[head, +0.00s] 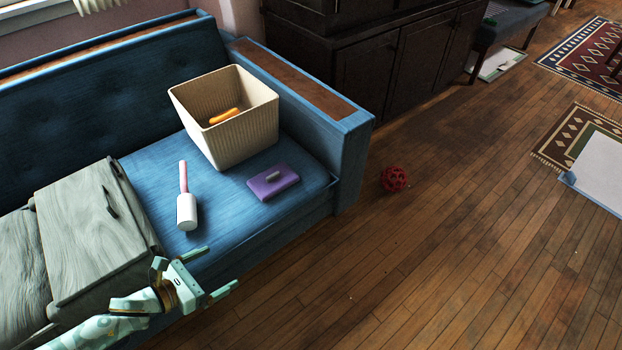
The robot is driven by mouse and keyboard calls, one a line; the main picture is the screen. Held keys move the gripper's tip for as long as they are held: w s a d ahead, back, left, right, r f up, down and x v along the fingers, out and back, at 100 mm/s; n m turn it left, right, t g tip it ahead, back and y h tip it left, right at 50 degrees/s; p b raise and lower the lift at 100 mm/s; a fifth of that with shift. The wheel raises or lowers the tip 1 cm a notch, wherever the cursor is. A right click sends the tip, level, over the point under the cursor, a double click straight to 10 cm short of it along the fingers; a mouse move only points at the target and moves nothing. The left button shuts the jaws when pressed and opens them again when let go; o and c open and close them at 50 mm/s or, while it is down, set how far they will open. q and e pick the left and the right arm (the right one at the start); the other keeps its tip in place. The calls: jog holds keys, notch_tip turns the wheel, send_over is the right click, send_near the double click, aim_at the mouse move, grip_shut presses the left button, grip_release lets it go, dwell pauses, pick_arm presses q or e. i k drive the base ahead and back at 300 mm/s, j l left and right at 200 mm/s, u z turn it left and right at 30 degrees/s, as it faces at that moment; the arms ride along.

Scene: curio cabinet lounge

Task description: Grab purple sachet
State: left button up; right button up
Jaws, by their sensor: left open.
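The purple sachet (262,188) lies flat on the blue sofa seat, in front of a cream ribbed bin. It is a small purple block with a small grey piece on top. My left gripper (222,269) is open and empty at the sofa's front edge. It is below and to the left of the sachet in the picture, clearly apart from it. My right gripper is not in view.
The cream bin (240,139) holds an orange item (223,116). A white roller with a pink handle (187,212) lies left of the sachet. A grey wooden box (90,240) stands at left. The sofa arm (350,150) rises at right. A red ball (394,179) is on the floor.

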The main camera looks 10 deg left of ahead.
aim_at(267, 184)
jog(key=z, duration=0.55)
jog(key=j+z, duration=0.1)
jog(key=z, duration=0.45)
jog(key=i+j+z, duration=0.1)
jog(key=z, duration=1.05)
jog(key=j+z, duration=0.1)
jog(key=z, duration=1)
jog(key=j+z, duration=0.1)
jog(key=z, duration=0.45)
jog(key=k+z, duration=0.1)
jog(key=z, duration=0.45)
jog(key=u, duration=0.55)
jog(key=k+j+u, duration=0.1)
jog(key=u, duration=0.95)
jog(key=j+u, duration=0.15)
jog(key=u, duration=0.9)
jog(key=j+u, duration=0.15)
jog(key=u, duration=0.4)
jog(key=j+u, duration=0.1)
jog(key=u, duration=0.95)
